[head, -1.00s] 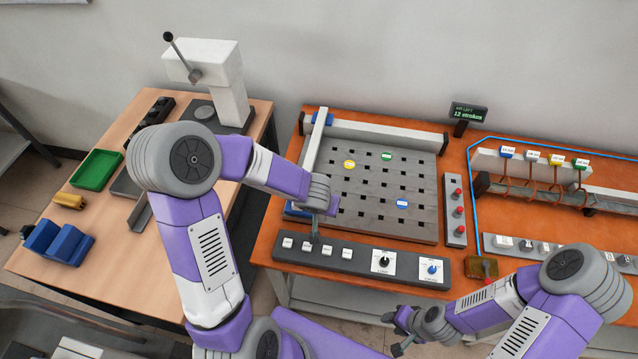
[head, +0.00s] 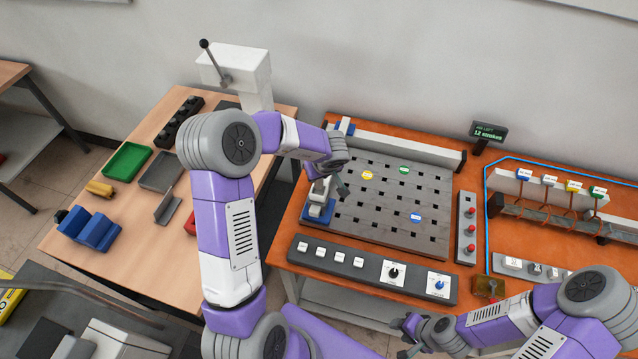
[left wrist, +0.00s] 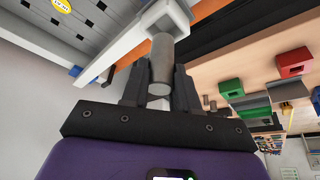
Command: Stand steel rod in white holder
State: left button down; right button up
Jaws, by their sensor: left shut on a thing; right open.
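A grey steel rod (left wrist: 162,60) is between the dark fingers of my left gripper (left wrist: 160,88) in the left wrist view. The gripper is shut on it. Just past the rod is a white bar (left wrist: 135,38) with a square, frame-like end; I cannot tell whether they touch. In the head view my left gripper (head: 340,183) is over the left side of the perforated plate, and the rod is not clear there. A white piece on a blue base (head: 318,212), perhaps the white holder, stands just below it. My right gripper (head: 411,335) is open and empty at the front edge.
The grey perforated plate (head: 395,205) carries coloured discs. A switch panel (head: 375,272) lies in front. A red-button box (head: 467,228) and hooks stand right. The wooden table (head: 135,235) at left holds a green tray (head: 128,161), blue blocks (head: 90,229) and a white press (head: 235,65).

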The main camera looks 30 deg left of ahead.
aim_at(319, 183)
pick_arm(q)
notch_tip(319, 183, down, 4)
jog(key=shift+r+b, duration=0.15)
jog(key=shift+b, duration=0.35)
jog(key=shift+r, duration=0.1)
jog(key=shift+f, duration=0.25)
jog(key=c, duration=0.9)
grip_release()
jog(key=shift+f, duration=0.1)
jog(key=shift+o, duration=0.2)
